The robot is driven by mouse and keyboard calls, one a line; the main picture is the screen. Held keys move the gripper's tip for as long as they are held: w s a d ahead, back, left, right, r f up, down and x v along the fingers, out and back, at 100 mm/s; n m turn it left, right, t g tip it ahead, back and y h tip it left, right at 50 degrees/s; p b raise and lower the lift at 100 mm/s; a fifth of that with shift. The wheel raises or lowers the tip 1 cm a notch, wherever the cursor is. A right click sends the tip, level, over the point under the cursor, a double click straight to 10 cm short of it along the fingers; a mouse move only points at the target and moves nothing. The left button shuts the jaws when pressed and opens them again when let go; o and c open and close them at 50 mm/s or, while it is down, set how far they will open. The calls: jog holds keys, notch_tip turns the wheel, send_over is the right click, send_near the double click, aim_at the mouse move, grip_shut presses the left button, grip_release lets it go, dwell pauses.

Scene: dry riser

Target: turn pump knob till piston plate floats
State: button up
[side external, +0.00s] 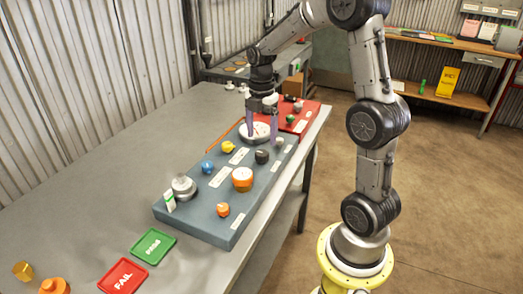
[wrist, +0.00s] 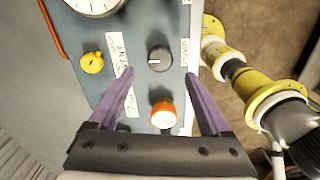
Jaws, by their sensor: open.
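A blue-grey panel box (side external: 190,212) on the table carries several knobs. The black knob (side external: 262,156) has a white pointer line and also shows in the wrist view (wrist: 159,58). An orange knob with a pale top (side external: 243,179) is also in the wrist view (wrist: 163,116). I cannot read which label says pump. A silver round stacked piece (side external: 183,187) at the panel's near left end may be the piston plate; I cannot tell if it floats. My gripper (wrist: 161,74) is open and empty, pointing down above the panel, its fingertips on either side of the black knob in the wrist view.
A white dial gauge (side external: 255,132), yellow knob (side external: 228,147), blue knob (side external: 208,168) and small orange knob (side external: 222,210) crowd the panel. Green (side external: 153,246) and red FAIL (side external: 123,275) plates lie in front.

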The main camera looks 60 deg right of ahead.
aim_at(262, 153)
notch_tip(262, 153, down, 6)
jog(key=shift+f, duration=0.1)
dwell(0.4)
grip_shut()
